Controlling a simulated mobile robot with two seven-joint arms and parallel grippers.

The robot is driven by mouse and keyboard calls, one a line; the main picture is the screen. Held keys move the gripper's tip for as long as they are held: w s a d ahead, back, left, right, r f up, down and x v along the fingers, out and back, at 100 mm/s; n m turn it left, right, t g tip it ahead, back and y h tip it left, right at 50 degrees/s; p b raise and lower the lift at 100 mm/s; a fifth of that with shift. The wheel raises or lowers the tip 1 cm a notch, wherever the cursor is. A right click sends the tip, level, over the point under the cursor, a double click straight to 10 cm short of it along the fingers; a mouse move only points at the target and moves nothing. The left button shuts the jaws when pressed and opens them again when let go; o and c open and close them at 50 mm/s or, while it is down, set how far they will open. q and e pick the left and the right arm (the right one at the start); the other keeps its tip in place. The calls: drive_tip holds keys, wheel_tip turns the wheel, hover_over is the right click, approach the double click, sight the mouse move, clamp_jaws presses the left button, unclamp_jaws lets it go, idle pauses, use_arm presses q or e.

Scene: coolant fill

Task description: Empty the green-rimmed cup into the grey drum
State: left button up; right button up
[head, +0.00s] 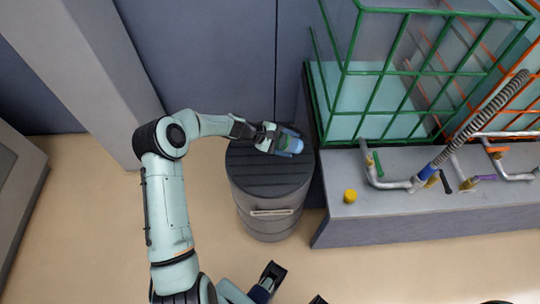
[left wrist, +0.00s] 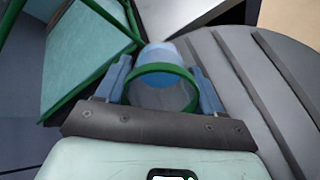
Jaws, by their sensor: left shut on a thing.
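My left gripper (head: 270,138) is shut on the green-rimmed cup (head: 290,144), which looks bluish in the head view. The gripper holds the cup over the back right part of the grey drum (head: 262,205). In the left wrist view the cup (left wrist: 165,92) sits between the two fingers, its green rim showing as a ring, with a pale blue part beyond it. I cannot tell its exact tilt or what is inside. The drum's ribbed dark top (left wrist: 265,90) fills the right of that view. Dark parts, perhaps of my right gripper, show at the head view's bottom edge; its jaws are unclear.
A green-framed tank (head: 345,100) stands on a grey plinth (head: 400,222) right of the drum. Pipes with coloured valve handles, a ribbed hose (head: 490,110) and a yellow knob (head: 350,196) are on the plinth. A grey pillar (head: 90,70) stands at left. The front floor is clear.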

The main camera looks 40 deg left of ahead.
use_arm(q)
drive_tip(key=shift+f+t+h+b, duration=0.3)
drive_tip(key=shift+h+b, duration=0.1)
drive_tip(key=shift+b, duration=0.35)
use_arm(e)
drive_tip(key=shift+w+f, duration=0.3)
drive_tip(key=shift+f, duration=0.35)
use_arm(q)
drive_tip(key=shift+s+a+r+t+h+b, duration=0.15)
drive_tip(key=shift+r+t+h+b, duration=0.15)
drive_tip(key=shift+t+h+b, duration=0.45)
use_arm(e)
drive_tip(key=shift+w+f+t, duration=0.3)
drive_tip(key=shift+w+f, duration=0.05)
drive_tip(key=shift+f, duration=0.4)
use_arm(q)
drive_tip(key=shift+s+a+f+t+h+b, duration=0.35)
drive_tip(key=shift+s+a+f+h+b, duration=0.1)
drive_tip(key=shift+a+h+b, duration=0.2)
use_arm(e)
drive_tip(key=shift+w+d+f+t, duration=0.3)
drive_tip(key=shift+w+d+f, duration=0.1)
drive_tip(key=shift+w+f, duration=0.4)
